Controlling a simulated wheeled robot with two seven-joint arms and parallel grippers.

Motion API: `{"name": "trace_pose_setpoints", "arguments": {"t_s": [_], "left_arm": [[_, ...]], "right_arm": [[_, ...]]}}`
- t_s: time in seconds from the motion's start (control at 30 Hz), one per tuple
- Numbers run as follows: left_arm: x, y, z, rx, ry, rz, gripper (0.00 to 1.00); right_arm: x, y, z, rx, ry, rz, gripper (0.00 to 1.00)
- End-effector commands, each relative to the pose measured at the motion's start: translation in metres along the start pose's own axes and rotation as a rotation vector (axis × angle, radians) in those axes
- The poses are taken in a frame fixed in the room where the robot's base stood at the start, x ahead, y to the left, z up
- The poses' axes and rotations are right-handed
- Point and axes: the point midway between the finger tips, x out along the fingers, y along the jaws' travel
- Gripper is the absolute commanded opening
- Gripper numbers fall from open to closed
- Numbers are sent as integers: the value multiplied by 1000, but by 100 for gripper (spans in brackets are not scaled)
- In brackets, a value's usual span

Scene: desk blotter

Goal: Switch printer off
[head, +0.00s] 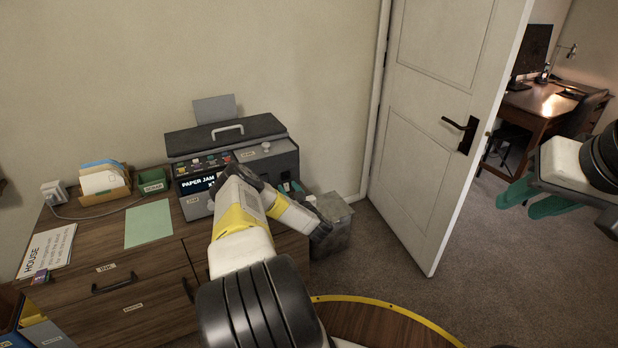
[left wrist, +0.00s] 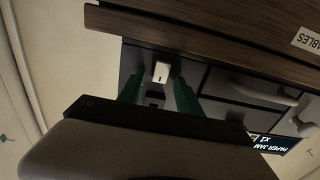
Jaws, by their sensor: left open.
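The dark grey printer (head: 262,161) stands on the wooden cabinet against the wall; its lit screen (head: 196,184) reads "PAPER JAM". In the left wrist view, which is upside down, a white rocker switch (left wrist: 161,72) marked with a line sits on the printer's dark lower front. My left gripper (left wrist: 158,88) is open, with one green finger on each side of the switch. Contact cannot be made out. My right gripper (head: 517,205) is open and empty at the far right, away from the printer.
A green sheet (head: 148,224), an envelope holder (head: 104,192) and a small green box (head: 153,182) lie left of the printer. A grey bin (head: 334,232) stands on the floor to its right. The door (head: 428,130) stands open; carpet before it is clear.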

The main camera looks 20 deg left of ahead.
Motion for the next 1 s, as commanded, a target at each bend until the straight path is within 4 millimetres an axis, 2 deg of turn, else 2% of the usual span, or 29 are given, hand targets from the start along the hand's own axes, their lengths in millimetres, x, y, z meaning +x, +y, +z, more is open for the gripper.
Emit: {"name": "trace_pose_setpoints", "arguments": {"t_s": [0.27,0.4,0.47,0.5,0.73,1.0], "left_arm": [[2,0,0,0,0,0,42],[2,0,0,0,0,0,14],[2,0,0,0,0,0,3],[2,0,0,0,0,0,0],[2,0,2,3,27,-1,0],[0,1,10,5,268,0,0]], "right_arm": [[0,0,0,0,0,0,36],[0,0,0,0,0,0,36],[0,0,0,0,0,0,36],[0,0,0,0,0,0,36],[0,0,0,0,0,0,36],[0,0,0,0,0,0,36]]}}
